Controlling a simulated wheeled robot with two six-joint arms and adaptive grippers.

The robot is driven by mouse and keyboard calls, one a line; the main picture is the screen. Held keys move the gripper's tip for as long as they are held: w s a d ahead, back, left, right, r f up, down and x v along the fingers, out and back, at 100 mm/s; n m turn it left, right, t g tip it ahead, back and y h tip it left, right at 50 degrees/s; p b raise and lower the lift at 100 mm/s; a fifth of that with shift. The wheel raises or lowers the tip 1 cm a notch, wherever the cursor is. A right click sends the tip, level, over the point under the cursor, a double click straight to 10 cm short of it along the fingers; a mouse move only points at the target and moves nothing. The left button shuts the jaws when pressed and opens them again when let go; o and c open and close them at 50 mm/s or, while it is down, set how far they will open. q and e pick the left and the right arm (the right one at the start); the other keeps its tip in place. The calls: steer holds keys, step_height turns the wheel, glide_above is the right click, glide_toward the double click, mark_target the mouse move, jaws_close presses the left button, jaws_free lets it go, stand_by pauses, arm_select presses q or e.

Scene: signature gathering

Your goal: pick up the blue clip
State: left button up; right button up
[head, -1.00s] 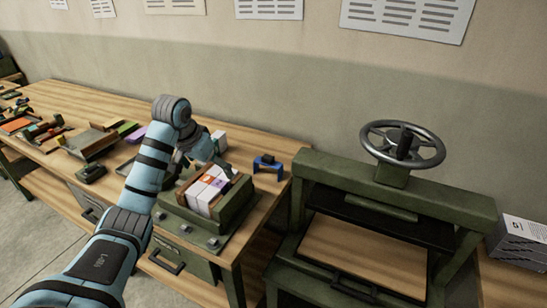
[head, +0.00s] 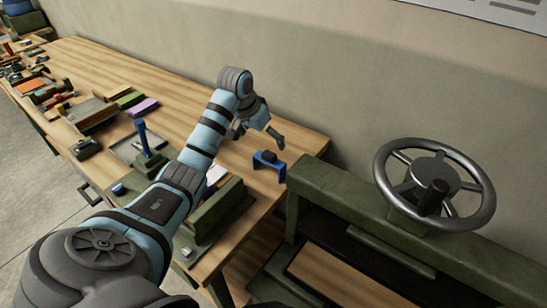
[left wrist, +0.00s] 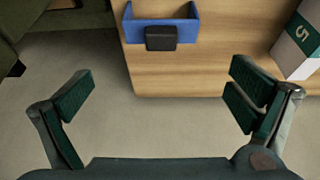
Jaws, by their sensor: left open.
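The blue clip (head: 268,167), a small blue U-shaped piece with a black block on it, sits near the table's right end. In the left wrist view the blue clip (left wrist: 187,32) lies at the top, close to the table edge, ahead of and between the spread fingers. My left gripper (head: 258,133) is open and empty, just beyond and left of the clip in the head view. It also shows in the left wrist view (left wrist: 162,98), its fingers wide apart and not touching the clip. My right gripper is not in view.
A green press with a grey handwheel (head: 435,185) stands right of the table. A white block marked 5 (left wrist: 298,45) is at the right in the left wrist view. A green holder (head: 222,208) is partly hidden by my arm. Bare wood (head: 175,75) lies behind.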

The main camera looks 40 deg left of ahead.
mark_target(268, 155)
arm_select(q)
steer(key=x, duration=1)
steer(key=shift+s+a+f+b, duration=0.1)
steer(key=shift+s+a+b, duration=0.1)
steer(key=shift+b, duration=0.15)
steer(key=shift+s, duration=0.15)
steer(key=shift+c, duration=0.2)
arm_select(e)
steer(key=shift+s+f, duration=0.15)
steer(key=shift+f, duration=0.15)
arm_select(q)
steer(key=shift+d, duration=0.1)
steer(key=c, duration=1.3)
steer(key=shift+s, duration=0.2)
steer(key=shift+c, duration=1.1)
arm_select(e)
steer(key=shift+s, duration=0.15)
